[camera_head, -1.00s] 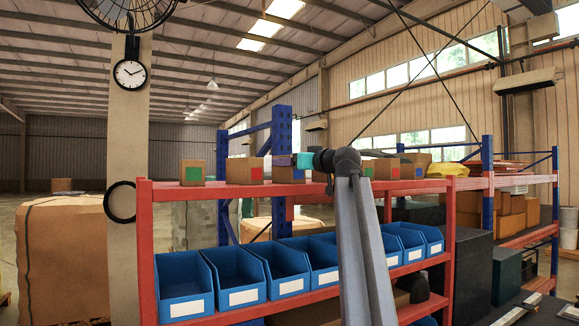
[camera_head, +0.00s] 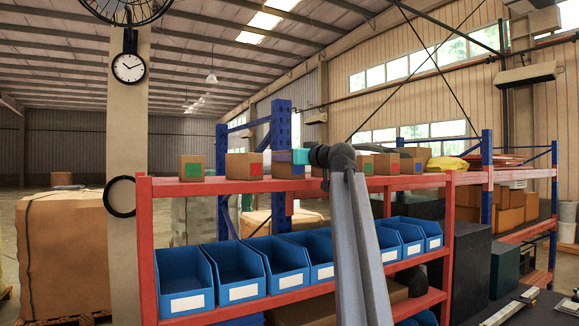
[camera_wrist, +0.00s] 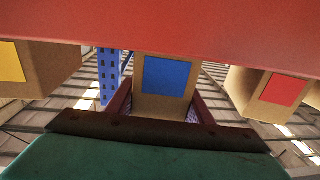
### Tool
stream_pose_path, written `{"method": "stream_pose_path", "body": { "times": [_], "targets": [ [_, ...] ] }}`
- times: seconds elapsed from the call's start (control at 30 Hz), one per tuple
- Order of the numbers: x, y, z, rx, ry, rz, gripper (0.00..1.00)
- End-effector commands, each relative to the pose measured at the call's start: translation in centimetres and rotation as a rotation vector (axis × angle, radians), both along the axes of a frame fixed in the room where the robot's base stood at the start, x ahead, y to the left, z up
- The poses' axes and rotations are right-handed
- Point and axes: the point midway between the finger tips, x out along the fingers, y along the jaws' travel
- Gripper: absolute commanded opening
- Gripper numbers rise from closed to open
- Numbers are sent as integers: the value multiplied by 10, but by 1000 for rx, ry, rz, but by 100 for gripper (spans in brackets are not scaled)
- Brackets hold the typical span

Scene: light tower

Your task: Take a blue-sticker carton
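A brown carton with a blue sticker (camera_wrist: 167,77) is in the middle of the wrist view, which looks upside down. My gripper (camera_wrist: 165,105) is open, with one finger on each side of this carton. I cannot tell if the fingers touch it. In the head view my gripper (camera_head: 282,156) is at the top shelf, in front of a carton (camera_head: 287,171) whose sticker I cannot see. Another blue-sticker carton (camera_head: 411,165) stands farther right. In the wrist view a yellow-sticker carton (camera_wrist: 30,72) is at left and a red-sticker carton (camera_wrist: 275,92) at right.
The cartons stand in a row on the red shelf (camera_head: 222,188). A green-sticker carton (camera_head: 192,169) and a red-sticker carton (camera_head: 244,166) are at its left. Blue bins (camera_head: 184,282) fill the level below. A pillar (camera_head: 128,250) stands at the left.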

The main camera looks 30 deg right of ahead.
Motion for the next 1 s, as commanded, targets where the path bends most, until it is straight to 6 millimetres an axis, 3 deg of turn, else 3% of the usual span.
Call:
{"method": "stream_pose_path", "body": {
  "times": [0.07,0.57,0.97,1.0],
  "targets": [
    [0,0,0,0,0,0,21],
    [1,0,6,-1,-1,1,21],
    [2,0,36,-1,-2,0,21],
    [-8,-6,34,-1,-2,-3,21]
  ]
}}
